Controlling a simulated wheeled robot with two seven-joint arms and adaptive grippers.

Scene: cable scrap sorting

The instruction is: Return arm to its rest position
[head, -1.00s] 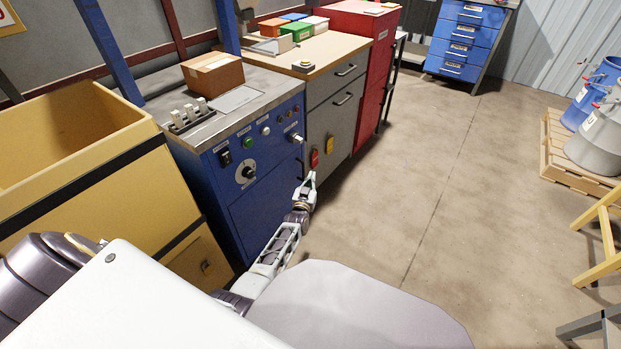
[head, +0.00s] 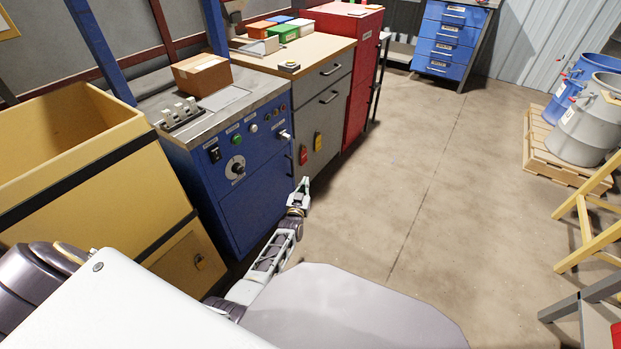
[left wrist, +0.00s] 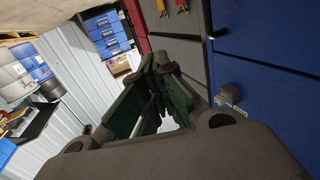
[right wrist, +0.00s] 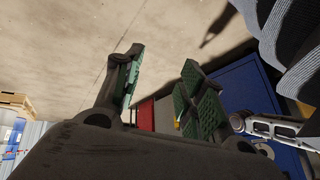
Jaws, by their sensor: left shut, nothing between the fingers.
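My left gripper (head: 300,190) is at the end of my white and grey arm, in front of the blue control cabinet (head: 255,200). It is low over the floor and appears apart from the cabinet. In the left wrist view its green-padded fingers (left wrist: 152,95) are together with nothing between them. My right gripper (right wrist: 165,85) shows only in the right wrist view. Its green-padded fingers stand wide apart and hold nothing. The right gripper is outside the head view.
A yellow bin (head: 80,165) stands left of the blue cabinet. A grey drawer cabinet (head: 323,115) and a red cabinet (head: 362,85) continue the row. Barrels (head: 588,125) stand on a pallet (head: 545,160) at right, near a yellow trestle (head: 585,225). The middle floor is open.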

